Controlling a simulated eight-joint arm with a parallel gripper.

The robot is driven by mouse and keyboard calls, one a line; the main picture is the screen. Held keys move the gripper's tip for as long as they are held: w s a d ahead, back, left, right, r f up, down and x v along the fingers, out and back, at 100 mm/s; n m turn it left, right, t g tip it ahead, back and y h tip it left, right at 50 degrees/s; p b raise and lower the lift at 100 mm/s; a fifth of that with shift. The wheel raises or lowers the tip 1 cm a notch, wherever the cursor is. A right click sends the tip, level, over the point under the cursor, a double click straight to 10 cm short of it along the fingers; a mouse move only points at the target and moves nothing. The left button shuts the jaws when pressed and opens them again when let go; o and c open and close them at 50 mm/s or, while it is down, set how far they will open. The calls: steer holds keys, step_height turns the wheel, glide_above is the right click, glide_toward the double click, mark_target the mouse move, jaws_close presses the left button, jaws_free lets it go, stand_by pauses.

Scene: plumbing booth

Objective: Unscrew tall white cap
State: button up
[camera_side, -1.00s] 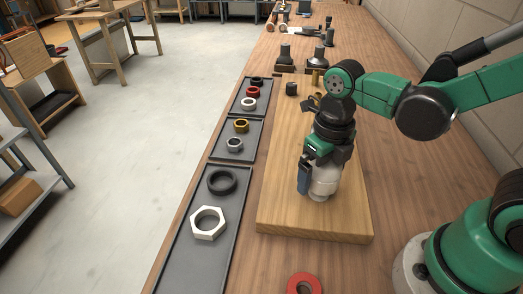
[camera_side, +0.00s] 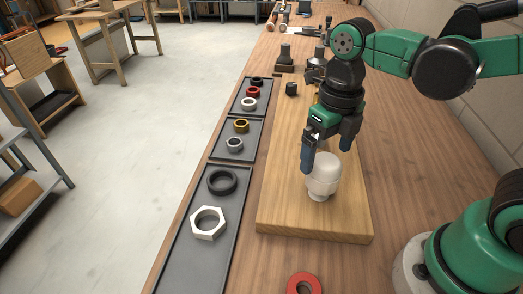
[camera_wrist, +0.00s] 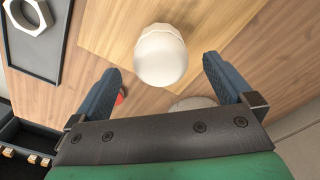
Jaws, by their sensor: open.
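The tall white cap (camera_side: 323,172) stands upright on a fitting on the wooden board (camera_side: 282,207), near the board's front end. It also shows from above in the wrist view (camera_wrist: 161,55). My gripper (camera_side: 325,162) is open, with its fingers above and a little behind the cap in the side view. In the wrist view my two blue fingers (camera_wrist: 163,72) are spread wide, and the cap lies beyond and between their tips. Nothing is held. The thread under the cap is hidden.
Grey trays (camera_side: 171,268) along the bench's left edge hold several rings and nuts, including a white hex nut (camera_side: 208,223) and a black ring (camera_side: 222,182). A red ring (camera_side: 304,284) lies in front of the board. Dark fittings (camera_side: 285,58) stand behind.

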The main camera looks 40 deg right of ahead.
mark_target(326, 160)
steer(key=m, duration=0.5)
steer(key=shift+r, duration=0.2)
steer(key=m, duration=0.5)
steer(key=shift+r, duration=0.15)
steer(key=m, duration=0.3)
steer(key=shift+r, duration=0.1)
steer(key=m, duration=0.5)
steer(key=shift+r, duration=0.2)
steer(key=m, duration=0.3)
steer(key=shift+r, duration=0.1)
steer(key=m, duration=0.6)
steer(key=shift+r, duration=0.2)
steer(key=m, duration=0.3)
steer(key=shift+r, duration=0.1)
steer(key=m, duration=0.5)
steer(key=shift+r, duration=0.15)
steer(key=shift+f+m, duration=0.3)
steer(key=shift+m, duration=0.1)
steer(key=shift+f, duration=2.45)
steer(key=shift+c, duration=0.2)
